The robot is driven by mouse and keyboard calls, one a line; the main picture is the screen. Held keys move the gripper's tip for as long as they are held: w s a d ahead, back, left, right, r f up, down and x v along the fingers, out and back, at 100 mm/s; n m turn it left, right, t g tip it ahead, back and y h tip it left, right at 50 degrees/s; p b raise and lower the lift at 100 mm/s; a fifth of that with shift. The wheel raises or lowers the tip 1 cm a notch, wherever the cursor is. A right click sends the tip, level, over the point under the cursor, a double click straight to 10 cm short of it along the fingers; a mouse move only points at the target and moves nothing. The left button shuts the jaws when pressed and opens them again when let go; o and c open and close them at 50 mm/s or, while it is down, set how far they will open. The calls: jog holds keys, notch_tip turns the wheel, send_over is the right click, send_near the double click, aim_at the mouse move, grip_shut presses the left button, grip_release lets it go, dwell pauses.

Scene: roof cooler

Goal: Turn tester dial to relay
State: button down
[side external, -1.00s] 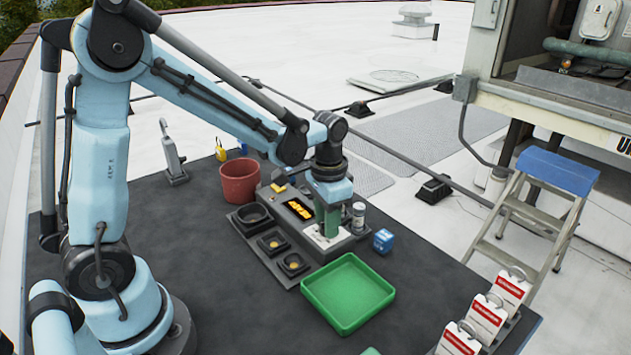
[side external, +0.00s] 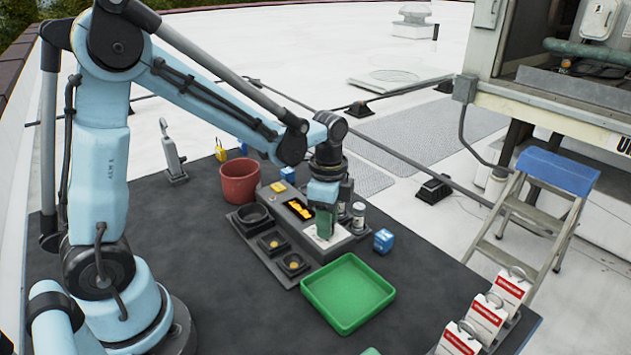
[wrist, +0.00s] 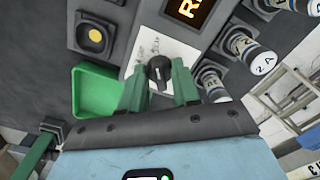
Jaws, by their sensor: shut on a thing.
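The tester (side external: 345,243) is a grey box on the dark mat, with an amber-lit display (side external: 299,209) on its top. Its black dial (wrist: 159,70) sits on a white marked plate (wrist: 180,50) in the wrist view. My gripper (wrist: 160,82) has its two green fingers on either side of the dial and is shut on it. In the side view my gripper (side external: 324,228) points down at the tester's white plate, and the fingers hide the dial. The display (wrist: 188,10) is cut off in the wrist view, showing a letter like R; the dial's exact setting is unclear.
A green tray (side external: 348,325) lies in front of the tester. Labelled cylinders (wrist: 262,62) stand close beside the fingers. A stepladder (side external: 500,216) stands right.

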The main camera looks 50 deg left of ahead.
jog(key=shift+m, duration=0.3)
dwell(0.4)
jog(key=c, duration=0.8)
grip_release()
jog(key=shift+r, duration=0.1)
notch_tip(320, 180, up, 12)
jog(key=s+d+f+n+t, duration=0.1)
jog(key=s+f+n+t, duration=0.2)
jog(key=s+n+t, duration=0.4)
jog(key=s+n, duration=0.1)
jog(key=n, duration=0.3)
jog(key=shift+s+f+n, duration=0.15)
jog(key=shift+s+n, duration=0.05)
jog(key=shift+n, duration=0.2)
